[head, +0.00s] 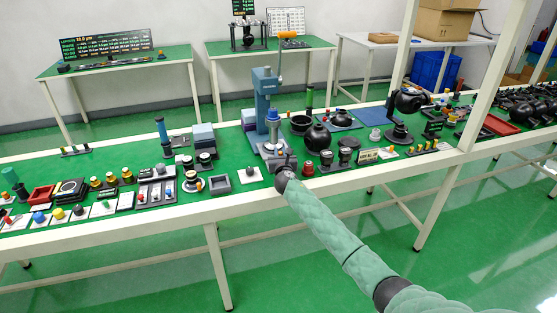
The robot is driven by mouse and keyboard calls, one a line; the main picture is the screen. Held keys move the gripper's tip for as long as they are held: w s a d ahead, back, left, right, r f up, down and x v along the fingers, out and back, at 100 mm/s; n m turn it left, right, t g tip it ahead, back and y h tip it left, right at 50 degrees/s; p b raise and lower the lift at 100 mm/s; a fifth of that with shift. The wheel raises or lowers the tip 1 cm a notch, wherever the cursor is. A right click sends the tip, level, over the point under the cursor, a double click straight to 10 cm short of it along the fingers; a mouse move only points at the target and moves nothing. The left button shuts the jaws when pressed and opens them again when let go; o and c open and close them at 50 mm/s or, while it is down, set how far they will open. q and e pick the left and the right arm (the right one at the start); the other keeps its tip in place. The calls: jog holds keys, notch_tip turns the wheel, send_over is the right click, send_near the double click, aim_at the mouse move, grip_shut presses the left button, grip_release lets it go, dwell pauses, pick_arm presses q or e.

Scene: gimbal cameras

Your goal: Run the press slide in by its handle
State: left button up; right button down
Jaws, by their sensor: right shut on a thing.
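The blue press (264,95) stands upright near the middle of the long green bench, with an orange-handled lever (288,35) at its top. A silver and blue ram part (273,122) sits at its front. My right gripper (283,162) is at the front foot of the press, small and dark in the head view. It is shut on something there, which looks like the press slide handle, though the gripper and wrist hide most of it. The slide itself is mostly hidden. My left gripper is not in view.
Left of the press are a grey square tray (220,184), a white plate with a knob (249,174) and several small fixtures. To the right are a red knob (308,168) and black round parts (318,137). A white post (483,75) rises at right.

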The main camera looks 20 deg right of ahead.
aim_at(275, 143)
jog(key=shift+w+a+b, duration=0.1)
jog(key=shift+w+b, duration=0.95)
jog(key=shift+w, duration=1.4)
jog(key=shift+w+f+b, duration=0.1)
jog(key=shift+w+b, duration=0.75)
jog(key=shift+w, duration=0.6)
jog(key=shift+w+r, duration=0.1)
jog(key=shift+r, duration=0.1)
jog(key=c, duration=1.6)
grip_release()
jog(key=shift+o, duration=1.3)
jog(key=shift+w+a+f, duration=0.1)
